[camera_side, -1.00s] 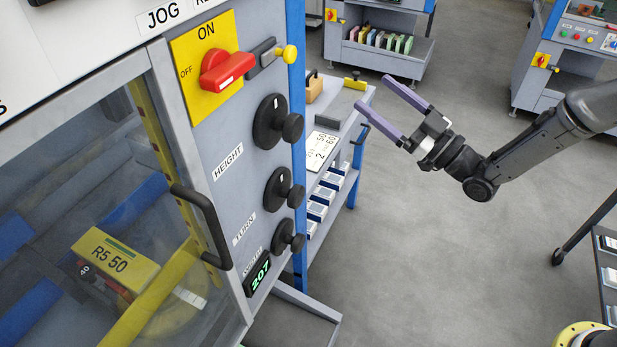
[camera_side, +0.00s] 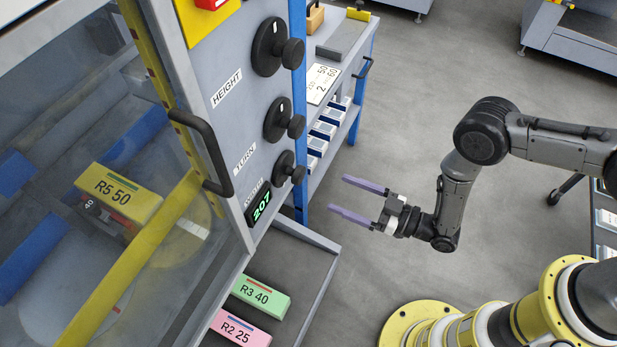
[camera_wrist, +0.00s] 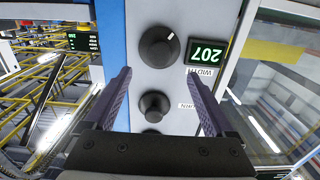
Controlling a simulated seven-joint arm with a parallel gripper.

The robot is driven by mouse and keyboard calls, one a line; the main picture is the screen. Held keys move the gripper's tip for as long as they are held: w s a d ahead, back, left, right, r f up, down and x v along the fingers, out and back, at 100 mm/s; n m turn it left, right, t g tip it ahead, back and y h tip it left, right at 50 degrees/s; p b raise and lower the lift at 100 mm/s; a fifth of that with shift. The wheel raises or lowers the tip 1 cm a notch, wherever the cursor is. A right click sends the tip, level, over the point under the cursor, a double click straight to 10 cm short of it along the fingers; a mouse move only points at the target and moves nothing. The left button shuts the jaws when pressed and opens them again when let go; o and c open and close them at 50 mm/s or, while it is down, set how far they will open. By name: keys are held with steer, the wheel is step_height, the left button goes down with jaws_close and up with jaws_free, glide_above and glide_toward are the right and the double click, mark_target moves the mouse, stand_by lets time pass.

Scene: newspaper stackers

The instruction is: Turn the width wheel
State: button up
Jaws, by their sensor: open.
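The width wheel (camera_side: 285,170) is the lowest of three black knobs on the grey machine panel, above the green 207 display (camera_side: 262,206). In the wrist view the picture is upside down, and the width wheel (camera_wrist: 158,48) shows with a white mark on its face, beside the WIDTH label (camera_wrist: 201,72). My gripper (camera_side: 338,195) is open and empty, its purple fingers pointing left at the panel, apart from the wheel. In the wrist view my gripper's fingertips (camera_wrist: 158,73) lie either side of the space between the width wheel and the turn wheel (camera_wrist: 154,105).
The turn wheel (camera_side: 278,119) and height wheel (camera_side: 270,46) sit above. A door handle (camera_side: 203,150) sticks out at left. A tray below holds a green block (camera_side: 261,296) and a pink block (camera_side: 240,330). A blue-legged cart (camera_side: 345,65) stands behind. Floor around my gripper is clear.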

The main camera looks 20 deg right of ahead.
mark_target(302, 177)
steer(key=x, duration=0.9)
steer(key=shift+w+a, duration=0.15)
steer(key=shift+w, duration=0.05)
